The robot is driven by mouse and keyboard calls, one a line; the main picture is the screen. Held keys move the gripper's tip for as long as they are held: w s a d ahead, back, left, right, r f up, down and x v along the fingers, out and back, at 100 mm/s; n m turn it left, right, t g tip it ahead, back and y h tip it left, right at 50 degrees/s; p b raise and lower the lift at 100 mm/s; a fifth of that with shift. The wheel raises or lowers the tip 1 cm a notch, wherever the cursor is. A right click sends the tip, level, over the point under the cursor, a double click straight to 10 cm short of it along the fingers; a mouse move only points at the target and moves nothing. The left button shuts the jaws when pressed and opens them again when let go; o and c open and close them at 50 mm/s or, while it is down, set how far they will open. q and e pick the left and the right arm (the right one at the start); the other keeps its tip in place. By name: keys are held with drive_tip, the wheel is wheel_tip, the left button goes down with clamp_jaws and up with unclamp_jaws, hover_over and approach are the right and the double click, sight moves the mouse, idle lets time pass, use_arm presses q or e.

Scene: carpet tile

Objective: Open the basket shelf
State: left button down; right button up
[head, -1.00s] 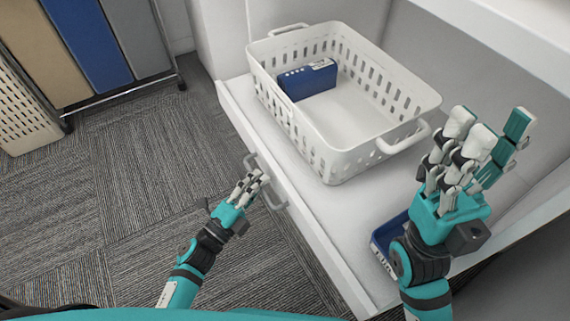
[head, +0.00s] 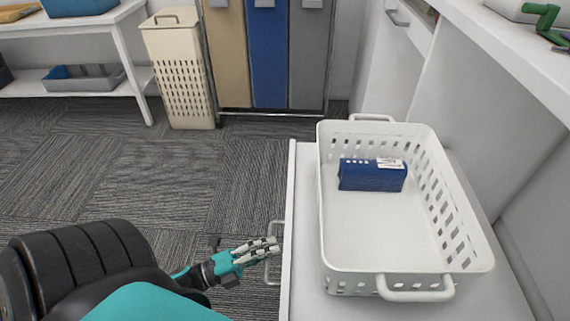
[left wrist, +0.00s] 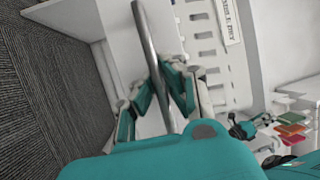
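The basket shelf (head: 291,215) is a white pull-out that stands out from the white cabinet. A white perforated basket (head: 380,235) sits on it with a blue box (head: 372,176) inside. A metal bar handle (head: 274,282) is on the shelf's front. My left gripper (head: 272,246) is at the middle of this handle. In the left wrist view the handle (left wrist: 143,30) runs between the fingers, which come together on both sides of it; their exact contact is partly hidden. My right gripper is not in the head view.
A cream hamper (head: 180,70) and tan, blue and grey bins (head: 270,55) stand at the back. A white table (head: 120,50) is at the far left. The carpet (head: 140,180) left of the shelf is clear. A white counter (head: 500,50) overhangs at the right.

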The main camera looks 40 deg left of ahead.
use_arm(q)
drive_tip(key=shift+s+a+f, duration=0.15)
drive_tip(key=shift+s+a, duration=0.1)
drive_tip(key=shift+a, duration=0.05)
drive_tip(key=c, duration=1.4)
unclamp_jaws()
drive_tip(key=v, duration=1.2)
